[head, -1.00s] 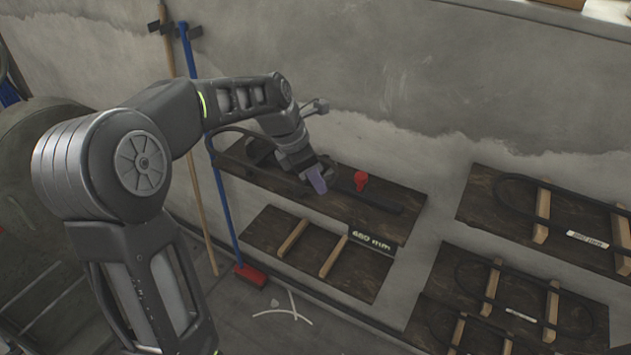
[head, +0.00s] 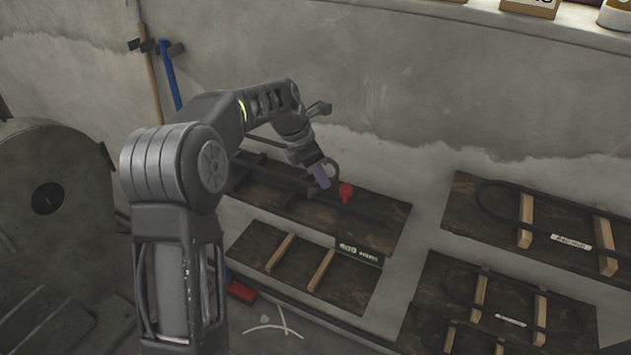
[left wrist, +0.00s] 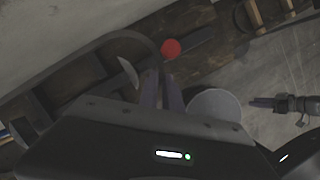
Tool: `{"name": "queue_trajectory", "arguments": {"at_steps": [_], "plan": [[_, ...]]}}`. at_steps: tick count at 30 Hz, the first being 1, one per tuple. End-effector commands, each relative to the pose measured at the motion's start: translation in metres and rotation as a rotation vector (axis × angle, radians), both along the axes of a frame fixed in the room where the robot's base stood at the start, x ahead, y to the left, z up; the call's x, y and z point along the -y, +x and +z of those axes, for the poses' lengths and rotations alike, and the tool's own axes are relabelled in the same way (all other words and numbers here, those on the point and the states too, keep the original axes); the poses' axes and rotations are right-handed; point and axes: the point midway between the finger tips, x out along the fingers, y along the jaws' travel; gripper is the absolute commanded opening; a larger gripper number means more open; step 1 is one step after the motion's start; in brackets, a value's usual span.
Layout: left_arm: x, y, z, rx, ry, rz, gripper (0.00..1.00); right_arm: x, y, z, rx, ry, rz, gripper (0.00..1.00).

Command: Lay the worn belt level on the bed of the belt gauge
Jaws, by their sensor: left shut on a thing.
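The belt gauge is a dark wooden board (head: 385,232) on the wall side, with a dark bed of rails and a red knob (head: 346,192). My left gripper (head: 322,179) is over the bed, just left of the knob, and is shut on the worn belt. The black belt (head: 335,163) shows as a small curve beside the fingers; much of it is hidden or blends into the dark bed. In the left wrist view the belt (left wrist: 118,37) arcs away from the fingers above the rails. What looks like my right gripper (left wrist: 263,102) is at the right there, its opening unclear.
A board with wooden bars and a number plate (head: 359,254) lies in front of the gauge. More boards with belts and bars, such as the upper one (head: 460,214), are at the right. A red broom head (head: 241,292) is on the floor. A large grey machine (head: 45,165) stands left.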

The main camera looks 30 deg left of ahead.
Motion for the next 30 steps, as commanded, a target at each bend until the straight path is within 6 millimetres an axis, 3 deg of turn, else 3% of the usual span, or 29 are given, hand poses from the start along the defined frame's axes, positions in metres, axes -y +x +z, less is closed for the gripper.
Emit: {"name": "queue_trajectory", "arguments": {"at_steps": [15,30], "plan": [[0.0,-0.001,-0.049,-0.001,0.001,0.0,0.0,-0.003,0.001,-0.021,0.01,0.006,0.001,0.36],[0.0,-0.001,-0.057,-0.001,0.001,0.0,0.0,-0.003,0.001,-0.023,0.011,0.006,0.001,0.36]]}}
